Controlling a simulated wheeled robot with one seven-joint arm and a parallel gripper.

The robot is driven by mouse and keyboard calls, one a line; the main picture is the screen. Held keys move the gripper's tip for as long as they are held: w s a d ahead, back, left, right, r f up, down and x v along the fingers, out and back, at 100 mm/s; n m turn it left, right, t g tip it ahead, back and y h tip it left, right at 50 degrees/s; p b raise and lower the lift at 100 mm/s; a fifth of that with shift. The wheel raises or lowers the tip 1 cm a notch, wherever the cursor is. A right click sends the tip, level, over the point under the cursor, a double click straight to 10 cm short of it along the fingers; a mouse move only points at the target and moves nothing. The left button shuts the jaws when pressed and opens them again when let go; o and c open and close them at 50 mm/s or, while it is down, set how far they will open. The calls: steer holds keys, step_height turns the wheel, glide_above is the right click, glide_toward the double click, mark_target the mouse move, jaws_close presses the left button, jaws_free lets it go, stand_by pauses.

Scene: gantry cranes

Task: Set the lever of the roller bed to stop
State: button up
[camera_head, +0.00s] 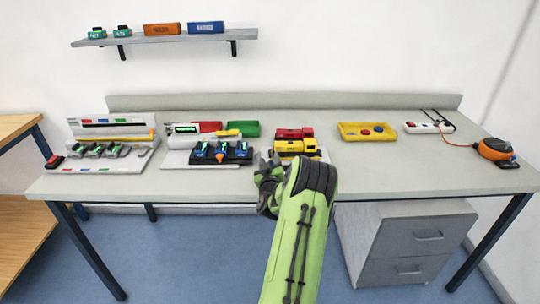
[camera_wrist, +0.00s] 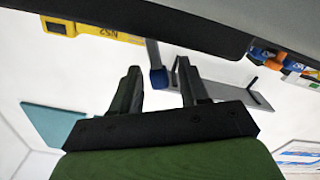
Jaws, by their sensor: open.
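In the head view, my gripper (camera_head: 264,172) is at the front edge of the table, just right of the middle device. In the wrist view, its two dark fingers (camera_wrist: 160,78) stand apart with nothing held between them. The middle device (camera_head: 221,153) has a black strip with several blue and green parts and an orange piece. The left device (camera_head: 103,150) has several dark units with green tops, a yellow bar and a red button. I cannot tell for sure which one is the roller bed, and its lever is too small to make out.
Red and yellow blocks (camera_head: 292,143) stand behind my gripper. A yellow tray (camera_head: 366,132), a white power strip (camera_head: 428,127) and an orange tape-measure-like thing (camera_head: 494,149) are to the right. A wall shelf (camera_head: 165,38) holds boxes. The front right of the tabletop (camera_head: 400,174) is clear.

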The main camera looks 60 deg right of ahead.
steer(key=shift+c, duration=0.2)
jaws_close()
steer(key=m+b, duration=0.1)
steer(key=s+m+b, duration=0.1)
steer(key=m, duration=0.1)
steer(key=d+m+b, duration=0.1)
steer(key=shift+s+r, duration=0.1)
steer(key=shift+s, duration=0.2)
steer(key=shift+s+r+m, duration=0.1)
steer(key=shift+s+m, duration=0.05)
steer(key=shift+m, duration=0.35)
steer(key=shift+o, duration=0.2)
jaws_free()
